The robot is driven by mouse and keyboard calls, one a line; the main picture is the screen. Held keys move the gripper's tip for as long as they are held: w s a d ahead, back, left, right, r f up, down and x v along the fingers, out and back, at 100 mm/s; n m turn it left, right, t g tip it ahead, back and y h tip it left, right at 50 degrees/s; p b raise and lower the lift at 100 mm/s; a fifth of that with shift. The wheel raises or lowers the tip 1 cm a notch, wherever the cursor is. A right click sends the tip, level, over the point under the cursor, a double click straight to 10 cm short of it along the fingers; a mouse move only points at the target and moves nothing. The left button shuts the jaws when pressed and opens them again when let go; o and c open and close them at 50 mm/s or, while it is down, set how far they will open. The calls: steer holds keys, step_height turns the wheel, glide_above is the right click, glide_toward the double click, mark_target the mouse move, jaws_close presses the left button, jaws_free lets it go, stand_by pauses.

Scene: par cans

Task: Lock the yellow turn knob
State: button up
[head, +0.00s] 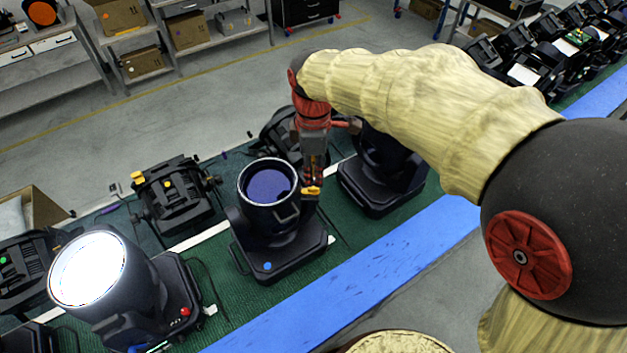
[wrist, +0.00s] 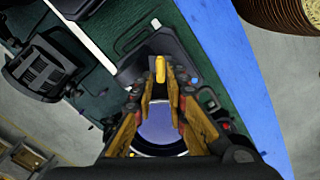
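The yellow turn knob (head: 312,191) is on the right side of the middle black par can (head: 268,220), just below the rim of its round dark-blue lens. It also shows in the wrist view (wrist: 160,69), with its long side running up and down the picture. My gripper (head: 314,182) points down from above at the knob. In the wrist view its two fingertips (wrist: 161,88) stand apart, one on each side of the knob's line, with a gap between them. I cannot tell whether they touch the knob.
A lit par can (head: 92,270) stands at the left front, and another dark one (head: 380,175) stands close to the right of my gripper. A smaller black lamp (head: 172,195) is behind left. A blue strip (head: 375,270) edges the green bench in front.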

step_height(320, 180, up, 8)
stand_by(0.5)
steer(key=s+d+f+m+t+b, duration=0.2)
steer(key=s+d+f+m+b, duration=0.7)
steer(key=d+f+b, duration=0.1)
steer(key=s+d+f+m+t+b, duration=0.3)
steer(key=s+d+f+m+b, duration=0.5)
steer(key=d+f+b, duration=0.3)
steer(key=shift+s+d+m+t, duration=0.3)
steer(key=shift+s+d+m, duration=0.05)
steer(key=shift+d+m, duration=0.5)
